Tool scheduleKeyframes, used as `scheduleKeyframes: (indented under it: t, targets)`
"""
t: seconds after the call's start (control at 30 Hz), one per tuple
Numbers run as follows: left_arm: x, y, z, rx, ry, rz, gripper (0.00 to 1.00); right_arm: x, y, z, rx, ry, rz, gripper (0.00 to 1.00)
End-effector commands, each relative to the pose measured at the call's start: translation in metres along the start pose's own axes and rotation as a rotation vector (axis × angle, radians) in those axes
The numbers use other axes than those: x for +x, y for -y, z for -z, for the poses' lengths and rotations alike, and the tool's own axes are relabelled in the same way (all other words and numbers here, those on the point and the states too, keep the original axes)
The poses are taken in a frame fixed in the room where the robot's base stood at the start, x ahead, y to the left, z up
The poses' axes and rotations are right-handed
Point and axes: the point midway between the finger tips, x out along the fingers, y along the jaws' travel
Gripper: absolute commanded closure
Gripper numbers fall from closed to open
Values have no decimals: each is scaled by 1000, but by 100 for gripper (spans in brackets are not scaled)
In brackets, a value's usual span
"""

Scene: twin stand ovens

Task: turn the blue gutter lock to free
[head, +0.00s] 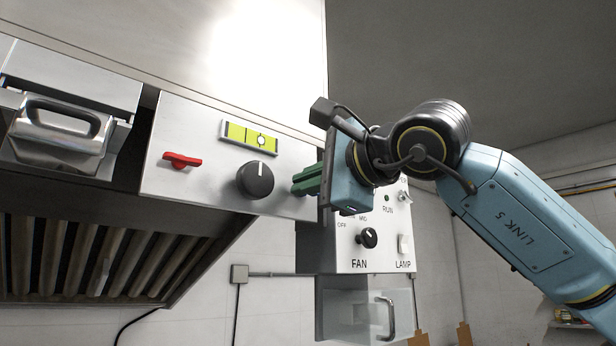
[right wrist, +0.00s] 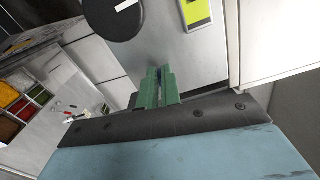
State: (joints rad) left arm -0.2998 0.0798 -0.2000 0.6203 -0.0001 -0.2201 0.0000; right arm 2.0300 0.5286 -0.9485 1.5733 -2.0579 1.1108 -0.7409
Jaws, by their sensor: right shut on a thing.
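The steel hood panel (head: 215,178) carries a red lock handle (head: 182,160) at its left, lying roughly level, and a black dial (head: 255,180) in its middle. My right gripper (head: 299,182) has its green fingers against the panel's right end, to the right of the dial. In the right wrist view the fingers (right wrist: 158,78) are close together and meet the panel face beside the dial (right wrist: 112,15). They are shut on the blue gutter lock, which they hide; no blue of it shows, so its angle cannot be told. My left gripper is not in view.
A yellow-green level label (head: 249,137) sits above the dial. Below is the fan and lamp box (head: 372,240) with its own knob and switches, close under my right gripper. A handled steel cup (head: 62,135) and baffle filters (head: 75,255) are at left.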

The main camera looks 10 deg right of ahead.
Motion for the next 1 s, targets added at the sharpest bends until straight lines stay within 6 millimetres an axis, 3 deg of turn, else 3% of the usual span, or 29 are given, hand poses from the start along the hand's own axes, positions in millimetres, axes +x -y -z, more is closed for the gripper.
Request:
scheduleKeyframes:
  t: [0.4,0.9,1.0]
  targets:
    - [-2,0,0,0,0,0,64,0,-4,0,-163,2,-1,100]
    - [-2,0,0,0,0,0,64,0,-4,0,-179,1,-2,100]
    - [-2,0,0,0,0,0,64,0,-4,0,-178,1,-2,83]
